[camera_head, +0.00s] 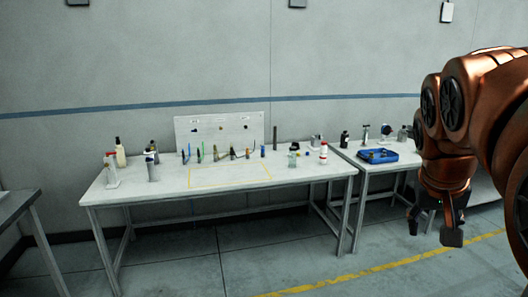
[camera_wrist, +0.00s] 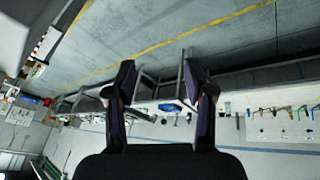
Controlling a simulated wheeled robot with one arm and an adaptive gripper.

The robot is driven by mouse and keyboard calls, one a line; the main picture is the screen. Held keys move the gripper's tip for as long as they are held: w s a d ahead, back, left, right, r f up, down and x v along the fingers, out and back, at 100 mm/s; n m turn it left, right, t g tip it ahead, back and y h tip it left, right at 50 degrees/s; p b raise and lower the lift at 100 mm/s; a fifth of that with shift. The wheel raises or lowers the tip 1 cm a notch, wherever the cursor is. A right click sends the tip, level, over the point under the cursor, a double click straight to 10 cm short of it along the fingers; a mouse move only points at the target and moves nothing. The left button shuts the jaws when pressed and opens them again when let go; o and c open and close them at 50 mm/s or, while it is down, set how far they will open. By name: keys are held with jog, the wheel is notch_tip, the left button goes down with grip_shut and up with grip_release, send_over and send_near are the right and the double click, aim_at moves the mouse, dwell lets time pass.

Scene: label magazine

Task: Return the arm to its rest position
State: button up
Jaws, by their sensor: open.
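My copper-coloured arm (camera_head: 455,130) is folded at the right edge of the head view. My gripper (camera_head: 432,226) hangs from it, pointing down, in front of the right table and apart from it. In the wrist view my gripper (camera_wrist: 158,82) shows two dark fingers spread well apart. Nothing is between them but the distant floor and tables, so it is open and empty. The rest of the arm is cut off by the right edge of the head view.
A long white table (camera_head: 225,182) holds several bottles and tools, with a white label board (camera_head: 220,142) at its back. A second table (camera_head: 365,165) carries a blue tray (camera_head: 378,156). Another table (camera_head: 14,204) is at far left. The floor (camera_head: 390,280) in front is clear.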

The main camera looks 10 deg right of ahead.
jog(key=s+a+f+n+g+y, duration=0.2)
jog(key=s+a+f, duration=0.6)
jog(key=f, duration=0.3)
jog(key=s+a+f+n+g+y, duration=0.2)
jog(key=s+a+f+n, duration=0.1)
jog(key=s+a+f, duration=0.6)
notch_tip(320, 180, down, 2)
jog(key=shift+a+f+n+g, duration=0.1)
jog(key=shift+a+n+g, duration=0.25)
jog(key=shift+a, duration=0.4)
